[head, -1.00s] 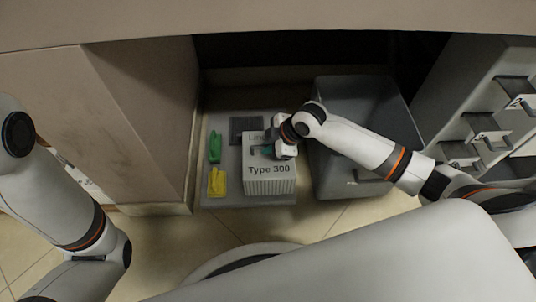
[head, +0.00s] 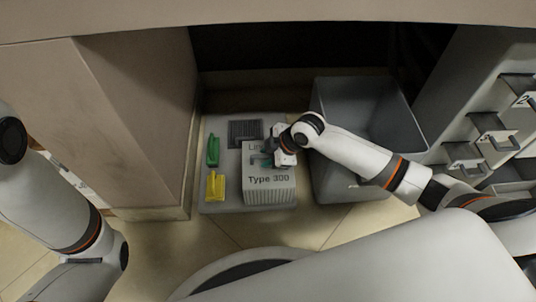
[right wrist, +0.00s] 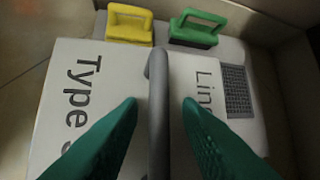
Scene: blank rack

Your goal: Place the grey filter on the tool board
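The grey filter (head: 269,196) is a pale box with ribbed sides, lettered "Type 300" on top. It stands upright on the right part of the grey tool board (head: 222,205); its underside is hidden. Its grey bar handle (right wrist: 158,100) runs between the green fingers of my right gripper (right wrist: 160,108). The fingers are spread, with a gap on each side of the bar. In the head view my right gripper (head: 266,160) is over the filter's top. My left gripper is out of view; only its arm shows.
A green tool (head: 213,150), a yellow tool (head: 215,186) and a dark grille (head: 245,133) sit on the board, left of and behind the filter. A grey crate (head: 335,188) stands close on the right. A cabinet wall (head: 130,120) rises on the left.

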